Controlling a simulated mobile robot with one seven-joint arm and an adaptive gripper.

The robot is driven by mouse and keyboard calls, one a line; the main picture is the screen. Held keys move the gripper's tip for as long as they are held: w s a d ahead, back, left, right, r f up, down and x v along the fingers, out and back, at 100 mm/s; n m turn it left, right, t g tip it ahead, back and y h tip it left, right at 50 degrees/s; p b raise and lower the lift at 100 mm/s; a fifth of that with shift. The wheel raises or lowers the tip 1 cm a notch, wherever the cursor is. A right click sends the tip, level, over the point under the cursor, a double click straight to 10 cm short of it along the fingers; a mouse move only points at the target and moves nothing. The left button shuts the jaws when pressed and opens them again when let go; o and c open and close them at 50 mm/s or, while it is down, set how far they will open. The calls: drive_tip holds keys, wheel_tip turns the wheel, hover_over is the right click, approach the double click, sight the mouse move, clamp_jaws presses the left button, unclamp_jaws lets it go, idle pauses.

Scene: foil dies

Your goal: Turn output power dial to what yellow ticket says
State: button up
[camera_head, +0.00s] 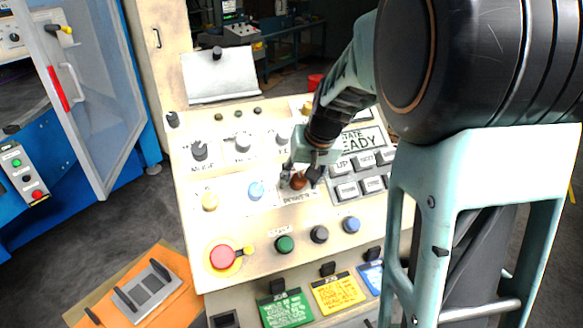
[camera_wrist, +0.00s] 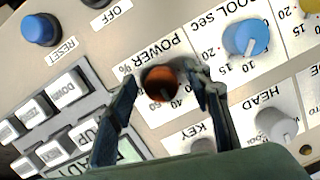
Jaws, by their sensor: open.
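The output power dial is an orange-brown knob (camera_wrist: 162,84) on the pale panel, with "POWER %" printed beside it in the wrist view. It also shows in the head view (camera_head: 298,181), partly covered by my gripper (camera_head: 302,172). My gripper (camera_wrist: 163,78) is open, with one finger on each side of the dial. I cannot tell whether the fingers touch it. The dial's pointer is not clear; a 40 and part of a 60 show on its scale. The yellow ticket (camera_head: 338,293) hangs at the panel's lower front; its small print is too blurred to read.
A blue cooling dial (camera_wrist: 245,37) and a grey head dial (camera_wrist: 277,125) sit close beside the power dial. White push buttons (camera_head: 357,162) and a display (camera_head: 364,138) are to its right. A green ticket (camera_head: 286,310) and a blue ticket (camera_head: 370,277) flank the yellow one. A red emergency button (camera_head: 222,257) is lower left.

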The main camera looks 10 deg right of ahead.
drive_tip(key=shift+w+f, duration=0.1)
drive_tip(key=shift+f, duration=0.15)
drive_tip(key=c, duration=1.1)
drive_tip(key=shift+c, duration=0.3)
drive_tip(key=shift+m, duration=0.3)
drive_tip(key=m+b, duration=0.2)
drive_tip(key=m, duration=0.1)
drive_tip(key=shift+a+y, duration=0.1)
drive_tip(key=shift+y, duration=0.3)
drive_tip(key=shift+r+m+t+y+b, duration=0.1)
drive_tip(key=shift+m+t+y+b, duration=0.35)
drive_tip(key=shift+m, duration=1.95)
